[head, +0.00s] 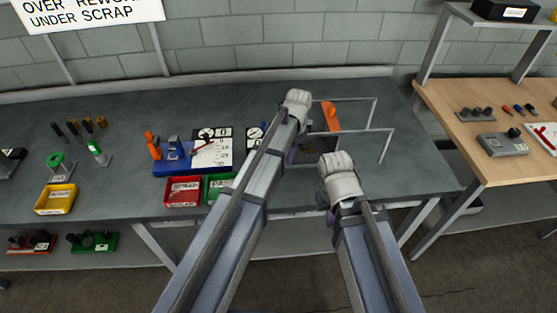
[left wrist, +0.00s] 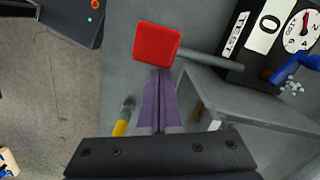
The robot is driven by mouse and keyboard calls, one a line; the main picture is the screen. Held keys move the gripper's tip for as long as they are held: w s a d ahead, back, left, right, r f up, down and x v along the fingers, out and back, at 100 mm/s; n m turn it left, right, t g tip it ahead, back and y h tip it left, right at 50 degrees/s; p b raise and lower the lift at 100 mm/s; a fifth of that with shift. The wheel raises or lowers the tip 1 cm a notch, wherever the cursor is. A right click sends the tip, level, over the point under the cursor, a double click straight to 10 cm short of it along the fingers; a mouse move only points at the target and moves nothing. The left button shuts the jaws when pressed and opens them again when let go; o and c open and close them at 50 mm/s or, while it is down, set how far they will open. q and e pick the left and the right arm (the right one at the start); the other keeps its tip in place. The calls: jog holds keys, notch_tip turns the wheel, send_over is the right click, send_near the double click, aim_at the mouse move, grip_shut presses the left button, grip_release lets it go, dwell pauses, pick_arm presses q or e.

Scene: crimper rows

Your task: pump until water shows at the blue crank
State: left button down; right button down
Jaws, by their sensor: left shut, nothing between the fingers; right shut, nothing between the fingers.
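In the left wrist view a red square knob (left wrist: 157,43) sits on a grey rod that runs right to a black unit (left wrist: 232,66) with a "0" plate and a round dial. My left gripper (left wrist: 161,72) has its purple fingers shut, with their tips at the knob's lower edge; I cannot tell if they touch it. The blue crank (left wrist: 306,62) is at the right edge, with small pale bluish-white drops (left wrist: 293,87) just below it. In the head view my left arm hides its fingers and this spot.
The grey bench (head: 110,125) holds a blue fixture (head: 173,155), a red bin (head: 182,192), a green bin (head: 217,188) and a yellow bin (head: 56,199). An orange part (head: 331,116) and thin metal frames (head: 386,148) stand by my arms. A wooden table (head: 475,140) is at right.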

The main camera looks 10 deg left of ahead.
pick_arm(q)
jog(key=shift+a, duration=0.1)
notch_tip(320, 180, up, 8)
jog(key=p, duration=0.7)
jog(key=shift+w+d+p, duration=0.2)
jog(key=shift+d+p, duration=0.2)
jog(key=shift+f, duration=0.15)
jog(key=s+d+f+n+b, duration=0.1)
jog(key=s+f+n+b, duration=0.2)
jog(key=s, duration=0.7)
jog(key=s+d+f+n+b, duration=0.1)
jog(key=s+f+n+b, duration=0.3)
jog(key=s, duration=0.7)
jog(key=shift+s+d+f+t+b, duration=0.25)
jog(key=shift+s+f+t+b, duration=0.05)
jog(key=shift+f+b, duration=0.35)
